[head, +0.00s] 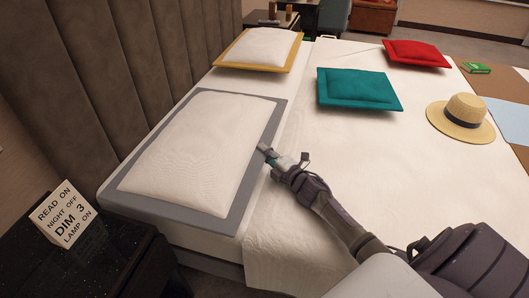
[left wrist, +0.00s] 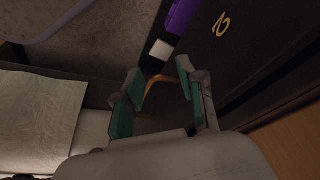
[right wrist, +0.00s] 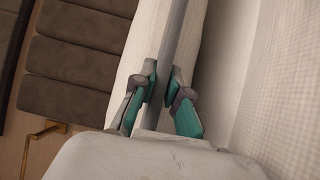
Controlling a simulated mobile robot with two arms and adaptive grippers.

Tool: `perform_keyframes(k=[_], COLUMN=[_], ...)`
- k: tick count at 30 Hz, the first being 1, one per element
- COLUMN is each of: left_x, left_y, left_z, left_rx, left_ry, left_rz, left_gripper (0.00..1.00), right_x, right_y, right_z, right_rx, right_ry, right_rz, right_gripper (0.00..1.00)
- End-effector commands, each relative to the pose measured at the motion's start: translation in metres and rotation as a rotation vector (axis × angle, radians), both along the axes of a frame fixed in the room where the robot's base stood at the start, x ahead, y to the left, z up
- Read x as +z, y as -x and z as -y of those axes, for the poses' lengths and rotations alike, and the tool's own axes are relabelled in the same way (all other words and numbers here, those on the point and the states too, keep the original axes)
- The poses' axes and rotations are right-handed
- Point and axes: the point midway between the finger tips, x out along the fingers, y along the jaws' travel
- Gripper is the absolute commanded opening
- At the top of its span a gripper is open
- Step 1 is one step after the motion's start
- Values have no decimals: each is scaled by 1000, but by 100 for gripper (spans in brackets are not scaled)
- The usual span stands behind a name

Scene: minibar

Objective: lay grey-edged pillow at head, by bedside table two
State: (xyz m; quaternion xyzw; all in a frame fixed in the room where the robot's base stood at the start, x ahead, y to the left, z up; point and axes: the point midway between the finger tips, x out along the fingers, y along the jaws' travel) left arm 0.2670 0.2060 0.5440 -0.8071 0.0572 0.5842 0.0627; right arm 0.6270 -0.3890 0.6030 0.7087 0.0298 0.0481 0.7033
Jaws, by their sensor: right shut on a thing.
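The grey-edged pillow (head: 195,150), white with a flat grey border, lies at the headboard end of the bed, at the corner beside the black bedside table (head: 110,265). My right gripper (head: 268,152) is at the pillow's right-hand edge. In the right wrist view its fingers (right wrist: 160,88) are shut on the grey border (right wrist: 175,30), one on each side. My left gripper (left wrist: 165,100) is open and empty in the left wrist view and is outside the head view. Near it a dark front (left wrist: 235,45) bears a gold 2.
A white sign block (head: 66,213) stands on the bedside table. A yellow-edged pillow (head: 258,48) lies farther along the headboard (head: 130,60). A teal pillow (head: 358,88), a red pillow (head: 415,53) and a straw hat (head: 461,115) lie on the bed. The bed's near middle is clear.

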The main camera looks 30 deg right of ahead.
Motion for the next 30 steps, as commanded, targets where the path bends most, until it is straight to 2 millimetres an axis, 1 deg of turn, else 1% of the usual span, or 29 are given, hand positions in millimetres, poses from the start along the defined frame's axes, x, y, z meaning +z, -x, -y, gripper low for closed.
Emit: perform_keyframes(k=[6, 12, 13, 15, 17, 26, 29, 30], left_x=[-6, -7, -8, -8, -8, -7, 1, 6], left_y=[-3, -5, -5, -5, -5, -6, -4, -2], left_z=[1, 1, 1, 2, 2, 2, 1, 1], left_rx=[-1, -2, -2, -2, -2, -2, -2, -2], left_ry=[3, 5, 5, 5, 5, 6, 4, 3], left_rz=[17, 26, 26, 26, 26, 25, 15, 7], left_gripper=[40, 40, 40, 40, 40, 40, 40, 40], right_x=[-7, -13, -17, -18, -19, -18, -8, -1], right_y=[0, 1, 2, 2, 3, 3, 2, 2], right_z=[0, -1, -1, -2, -2, -4, -4, -4], right_rx=[1, 1, 0, 1, 1, 3, 3, 4], right_ry=[-4, -7, -3, -5, -5, -6, -6, -6], right_rz=[3, -4, -11, -14, -14, -14, -14, -14], right_gripper=[0, 0, 18, 30, 38, 38, 38, 38])
